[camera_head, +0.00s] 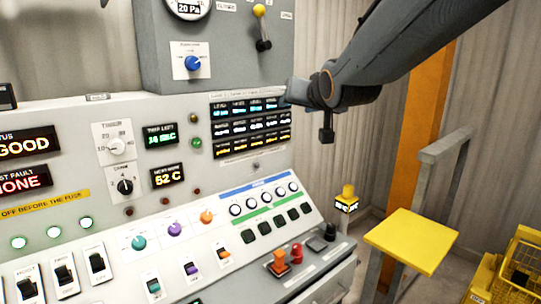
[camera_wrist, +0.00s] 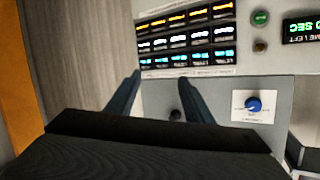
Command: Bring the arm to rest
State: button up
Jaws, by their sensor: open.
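My arm (camera_head: 400,55) reaches in from the upper right of the head view. My gripper (camera_head: 292,92) is at its end, in front of the right edge of the console's display block (camera_head: 250,128). In the wrist view my gripper (camera_wrist: 160,76) shows two dark fingers spread apart with nothing between them. That view is upside down, with the display block (camera_wrist: 187,38) beyond the fingertips. I cannot tell whether the fingertips touch the panel.
The grey console (camera_head: 60,120) carries switches, knobs and lit readouts. A blue knob (camera_head: 193,63) and a yellow-tipped lever (camera_head: 261,27) sit on the upper cabinet. A yellow platform (camera_head: 412,240) and yellow crate (camera_head: 515,275) stand at right.

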jog(key=s+d+f+g+h, duration=0.1)
jog(key=s+d+f+g, duration=0.25)
jog(key=s+f, duration=0.45)
jog(key=s+d+f+g+h, duration=0.1)
jog(key=s+d+f+g, duration=0.25)
jog(key=f, duration=0.75)
jog(key=s+d+f+g+h, duration=0.1)
jog(key=s+d+f+g, duration=0.25)
jog(key=s+f, duration=0.45)
jog(key=s+d+f+g, duration=0.2)
jog(key=s+f+g, duration=0.1)
jog(key=s+f, duration=0.4)
jog(key=shift+s+f, duration=0.4)
jog(key=shift+s, duration=0.55)
dwell(1.6)
